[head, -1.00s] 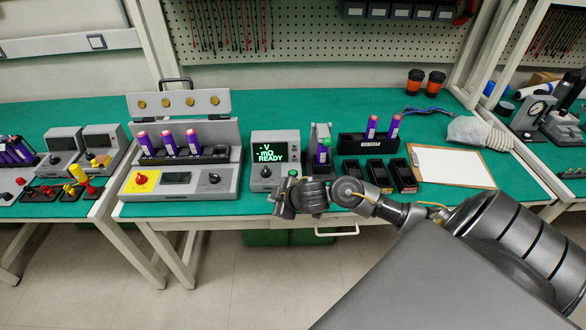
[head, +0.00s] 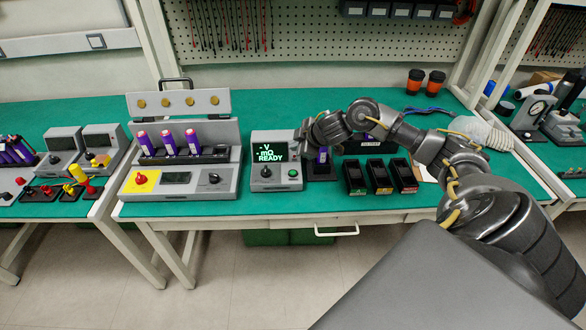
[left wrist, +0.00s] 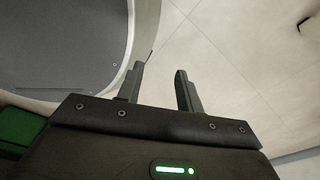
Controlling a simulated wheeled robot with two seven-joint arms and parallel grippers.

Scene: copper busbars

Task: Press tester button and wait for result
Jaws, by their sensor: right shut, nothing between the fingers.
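The tester (head: 277,183) is a grey box on the green bench. Its screen (head: 269,151) reads "- V, - mΩ, READY" in green. A green button (head: 292,173) on its front right is in plain view, beside a dark knob (head: 266,172). My right gripper (head: 302,137) is shut and empty, in front of the tester's upper right corner in the picture, apart from the button. A purple cell (head: 322,155) stands in a dark fixture right of the tester, its top hidden by my gripper. My left gripper (left wrist: 160,88) is open and empty over the floor.
Three black bins (head: 380,178) stand right of the tester. To its left is a grey unit (head: 210,185) with several purple cells, a red button on yellow and an open lid. My right arm covers the black cell rack and most of the white clipboard.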

